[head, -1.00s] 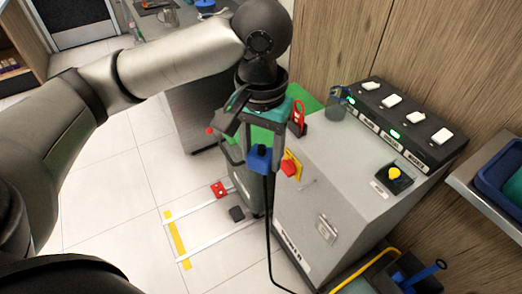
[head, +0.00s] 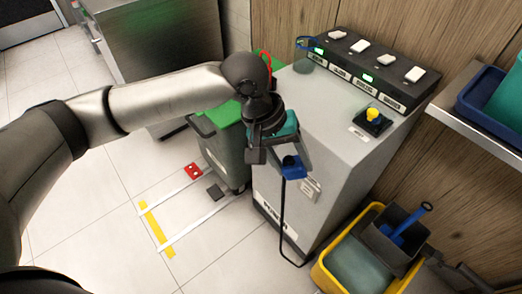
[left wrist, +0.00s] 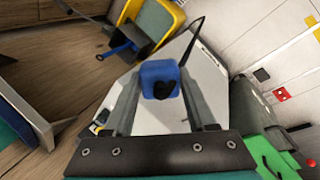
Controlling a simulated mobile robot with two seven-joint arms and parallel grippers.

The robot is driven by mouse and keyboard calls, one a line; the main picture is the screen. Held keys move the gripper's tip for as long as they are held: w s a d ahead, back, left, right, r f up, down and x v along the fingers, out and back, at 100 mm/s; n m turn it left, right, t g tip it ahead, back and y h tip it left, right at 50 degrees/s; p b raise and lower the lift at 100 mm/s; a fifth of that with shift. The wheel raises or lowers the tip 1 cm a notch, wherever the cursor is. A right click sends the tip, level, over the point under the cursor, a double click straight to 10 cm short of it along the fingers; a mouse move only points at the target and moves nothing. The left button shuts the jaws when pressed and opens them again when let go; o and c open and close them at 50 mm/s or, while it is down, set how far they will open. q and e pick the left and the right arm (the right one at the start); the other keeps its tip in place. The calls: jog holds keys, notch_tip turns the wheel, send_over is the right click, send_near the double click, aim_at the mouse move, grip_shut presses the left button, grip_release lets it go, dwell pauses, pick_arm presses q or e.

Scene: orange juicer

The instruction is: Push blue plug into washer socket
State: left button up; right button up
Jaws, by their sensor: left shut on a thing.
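My left gripper (head: 284,160) is shut on the blue plug (head: 293,168), in front of the grey washer cabinet (head: 340,125). In the left wrist view the blue plug (left wrist: 160,72) sits between the two fingers of the gripper (left wrist: 161,82). A black cord runs from the plug down to the cabinet's foot. A small pale plate (head: 311,189) on the cabinet front shows just below and right of the plug; I cannot tell whether it is the socket. The gripper hides part of the front face. I cannot see contact between plug and cabinet. My right gripper is out of view.
A black switch box (head: 370,68) with white switches and green lights lies on the cabinet top, near a yellow button (head: 372,113). A green-lidded bin (head: 225,148) stands left. A yellow mop bucket (head: 324,278) stands at front right. A shelf (head: 470,125) juts out at right.

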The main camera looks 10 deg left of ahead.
pick_arm(q)
jog(key=w+d+f+n+t+h+b, duration=0.25)
jog(key=d+f+h+b, duration=0.2)
jog(key=f, duration=0.45)
jog(key=n+t+h+b, duration=0.1)
jog(key=n+t+b, duration=0.6)
jog(key=t+b, duration=0.6)
send_near(307, 190)
jog(key=r+g+b, duration=0.1)
jog(key=g, duration=0.1)
jog(key=shift+a+t, duration=0.25)
jog(key=shift+a, duration=0.15)
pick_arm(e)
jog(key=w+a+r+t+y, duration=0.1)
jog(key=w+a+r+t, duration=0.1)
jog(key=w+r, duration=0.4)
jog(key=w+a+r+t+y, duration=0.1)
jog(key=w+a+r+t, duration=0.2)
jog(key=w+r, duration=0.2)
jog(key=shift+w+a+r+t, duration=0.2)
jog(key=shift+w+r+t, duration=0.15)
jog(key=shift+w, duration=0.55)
pick_arm(q)
jog(key=shift+w, duration=0.1)
